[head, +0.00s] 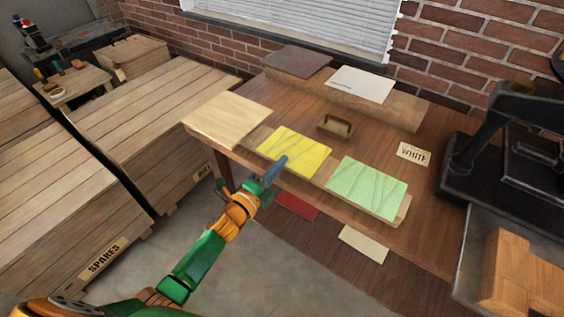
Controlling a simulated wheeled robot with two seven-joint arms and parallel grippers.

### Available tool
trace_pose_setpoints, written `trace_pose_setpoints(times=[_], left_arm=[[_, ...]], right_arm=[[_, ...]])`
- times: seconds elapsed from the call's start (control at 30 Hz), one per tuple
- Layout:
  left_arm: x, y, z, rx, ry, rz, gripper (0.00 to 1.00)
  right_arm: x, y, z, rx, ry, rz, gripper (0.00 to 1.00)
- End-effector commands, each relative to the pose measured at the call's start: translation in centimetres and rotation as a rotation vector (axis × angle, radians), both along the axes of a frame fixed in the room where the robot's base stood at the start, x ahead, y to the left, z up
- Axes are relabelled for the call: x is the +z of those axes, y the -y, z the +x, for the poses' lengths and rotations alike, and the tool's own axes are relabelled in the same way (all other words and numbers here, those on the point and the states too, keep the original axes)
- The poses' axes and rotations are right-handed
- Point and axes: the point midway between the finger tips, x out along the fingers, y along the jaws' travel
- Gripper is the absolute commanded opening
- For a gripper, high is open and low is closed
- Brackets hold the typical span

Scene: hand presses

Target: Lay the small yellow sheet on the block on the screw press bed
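A yellow sheet (298,146) with faint lines lies on a low wooden board on the table, left of a pale green sheet. My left gripper (279,164) reaches in from the lower left, its fingertips at the sheet's near edge. From this angle I cannot tell whether the fingers are open or closed on the edge. The black screw press (498,148) stands at the right, partly cut off by the frame. My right gripper is not in view.
The pale green sheet (367,187) lies close to the right of the yellow one. A small wooden tray (335,126) and a "WHITE" card (413,154) are behind. A white sheet (361,84) lies at the back. Red (297,205) and cream (364,244) sheets lie lower in front.

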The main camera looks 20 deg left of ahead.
Motion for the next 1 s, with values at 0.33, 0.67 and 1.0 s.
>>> trace_pose_setpoints(times=[0.33,0.67,1.0], left_arm=[[3.1,0.0,0.0,-0.001,0.000,0.000,0.00],[3.9,-0.5,-1.4,0.000,-0.003,-0.001,0.00],[5.3,-1.6,-4.3,0.001,-0.002,0.000,0.00]], right_arm=[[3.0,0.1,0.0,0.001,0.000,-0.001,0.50],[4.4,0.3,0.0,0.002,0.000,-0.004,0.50],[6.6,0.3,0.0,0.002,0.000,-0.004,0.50]])
